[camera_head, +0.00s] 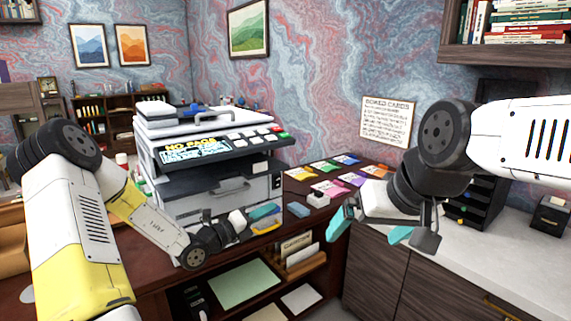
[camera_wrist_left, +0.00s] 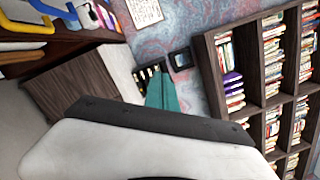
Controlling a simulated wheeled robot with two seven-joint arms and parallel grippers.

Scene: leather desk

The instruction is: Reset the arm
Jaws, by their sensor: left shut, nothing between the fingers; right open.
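My left arm, white and yellow, comes in from the left in the head view and reaches in front of the printer (camera_head: 205,165). Its gripper (camera_head: 265,212) has teal fingertips beside the printer's lower right front, above the dark red desk. In the left wrist view the teal fingers (camera_wrist_left: 162,92) lie together with nothing between them. My right arm comes in from the right. Its gripper (camera_head: 371,230) hangs in front of the grey-brown cabinet with its teal fingers spread apart and empty.
Several coloured cards (camera_head: 330,187) lie on the desk right of the printer. A sign (camera_head: 388,122) hangs on the wall. A black drawer unit (camera_head: 478,205) stands on the white counter (camera_head: 490,245) behind the right arm. Open shelves (camera_head: 245,285) sit below the desk.

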